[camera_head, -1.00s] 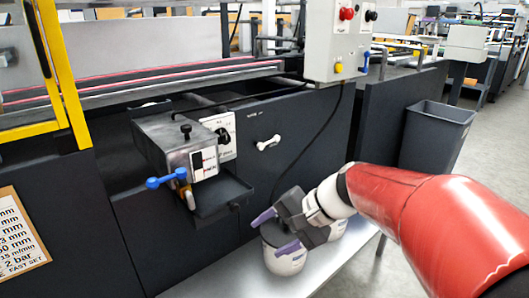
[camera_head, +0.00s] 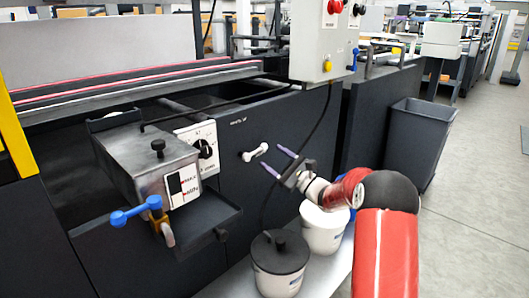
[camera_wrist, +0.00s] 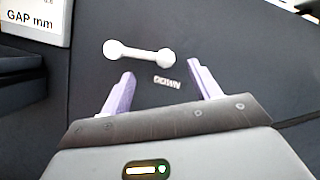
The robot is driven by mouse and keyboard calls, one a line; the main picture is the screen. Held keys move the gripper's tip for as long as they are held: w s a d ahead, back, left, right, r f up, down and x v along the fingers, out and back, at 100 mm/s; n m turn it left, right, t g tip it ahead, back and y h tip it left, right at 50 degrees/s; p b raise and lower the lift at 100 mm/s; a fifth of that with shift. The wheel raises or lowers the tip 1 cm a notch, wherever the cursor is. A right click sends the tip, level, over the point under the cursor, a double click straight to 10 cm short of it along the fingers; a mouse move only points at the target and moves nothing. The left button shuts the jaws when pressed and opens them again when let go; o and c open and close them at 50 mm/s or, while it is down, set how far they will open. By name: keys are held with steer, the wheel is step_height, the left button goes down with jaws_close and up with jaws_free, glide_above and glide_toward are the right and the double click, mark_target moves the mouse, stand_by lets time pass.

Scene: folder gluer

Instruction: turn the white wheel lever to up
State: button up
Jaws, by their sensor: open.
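The white wheel lever (camera_head: 255,152) is a short white bar with rounded ends on the dark machine panel. In the head view it lies nearly level, its right end slightly higher. The wrist view shows the lever (camera_wrist: 138,52) ahead of the fingertips, with a "DOWN" label (camera_wrist: 167,82) on the panel near it. My gripper (camera_head: 279,160) has two purple fingers, spread apart and empty, just right of the lever. In the wrist view the gripper (camera_wrist: 160,77) points at the panel, and the lever is apart from both fingers.
A metal box with a blue-handled valve (camera_head: 136,213) stands left of the lever above a dark tray. A dial plate (camera_head: 197,149) is beside it. White tubs (camera_head: 323,232) stand below my gripper. A grey control box (camera_head: 325,45) hangs above; a dark bin (camera_head: 418,140) stands right.

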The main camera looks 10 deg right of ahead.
mark_target(255, 152)
steer(key=shift+x, duration=2.1)
jaws_close()
steer(key=shift+a, duration=0.1)
